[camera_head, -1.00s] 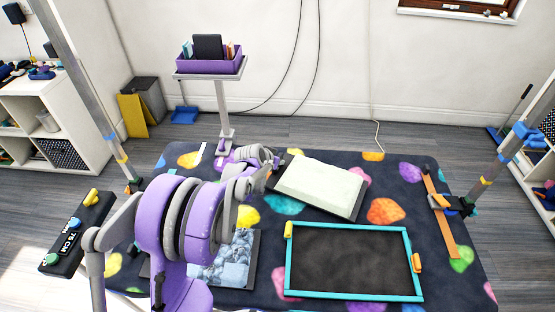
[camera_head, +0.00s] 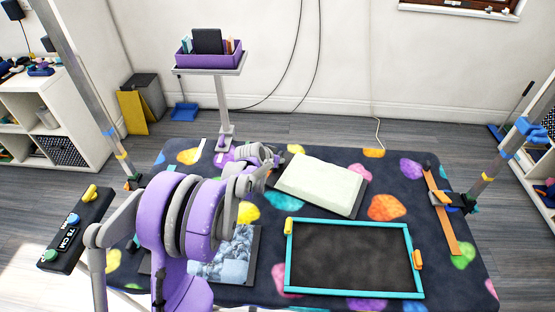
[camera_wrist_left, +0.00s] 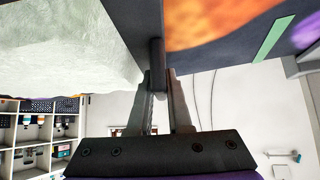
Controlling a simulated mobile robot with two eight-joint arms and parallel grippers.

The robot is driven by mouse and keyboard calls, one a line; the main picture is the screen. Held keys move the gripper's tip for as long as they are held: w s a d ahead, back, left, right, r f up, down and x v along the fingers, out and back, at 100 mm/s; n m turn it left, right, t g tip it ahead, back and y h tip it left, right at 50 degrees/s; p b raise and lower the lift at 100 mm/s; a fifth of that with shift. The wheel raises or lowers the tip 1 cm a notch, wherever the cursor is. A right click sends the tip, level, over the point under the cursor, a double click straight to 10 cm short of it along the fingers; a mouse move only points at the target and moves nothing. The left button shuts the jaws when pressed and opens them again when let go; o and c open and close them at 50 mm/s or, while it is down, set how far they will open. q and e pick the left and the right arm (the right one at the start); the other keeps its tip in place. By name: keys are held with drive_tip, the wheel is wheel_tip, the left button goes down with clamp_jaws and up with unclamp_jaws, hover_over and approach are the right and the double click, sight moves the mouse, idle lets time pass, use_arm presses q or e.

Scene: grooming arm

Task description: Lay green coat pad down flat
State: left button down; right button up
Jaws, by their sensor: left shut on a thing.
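The green coat pad (camera_head: 318,186) is a pale, whitish-green slab on a dark board. It lies at the middle back of the spotted table in the head view, and looks flat or nearly so. In the left wrist view its pale surface (camera_wrist_left: 65,45) fills the upper left, beside the board's dark edge. My left gripper (camera_wrist_left: 158,88) is shut on a dark rod-like part at that edge. In the head view my left gripper is at the pad's left end, partly hidden by my purple arm. My right gripper is not in view.
A dark teal-framed board (camera_head: 352,262) lies in front of the pad. A blue-grey pad (camera_head: 232,258) is partly behind my arm. An orange strap (camera_head: 441,210) lies at the table's right. A purple tray (camera_head: 210,56) stands on a post behind. Spotted cloth (camera_head: 408,215) shows bare right of the pad.

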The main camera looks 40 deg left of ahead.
use_arm(q)
drive_tip(key=shift+f, duration=0.1)
drive_tip(key=c, duration=0.8)
unclamp_jaws()
drive_tip(key=shift+o, duration=0.2)
drive_tip(key=p+v, duration=0.1)
drive_tip(key=v, duration=1)
drive_tip(key=s+d+r+m+g+h+p, duration=0.1)
drive_tip(key=s+d+r+p, duration=0.1)
drive_tip(key=s+d, duration=0.45)
drive_tip(key=s+d+r+g+h+p, duration=0.1)
drive_tip(key=s+d+r+p, duration=0.15)
drive_tip(key=d, duration=0.75)
drive_tip(key=s+d+p, duration=0.1)
drive_tip(key=s+d, duration=0.2)
drive_tip(key=s, duration=0.3)
drive_tip(key=s+d+g+p, duration=0.1)
drive_tip(key=s+d+p, duration=0.1)
drive_tip(key=s+d, duration=0.2)
drive_tip(key=s, duration=0.3)
drive_tip(key=shift+r+m+y, duration=0.3)
drive_tip(key=shift+r+m, duration=0.1)
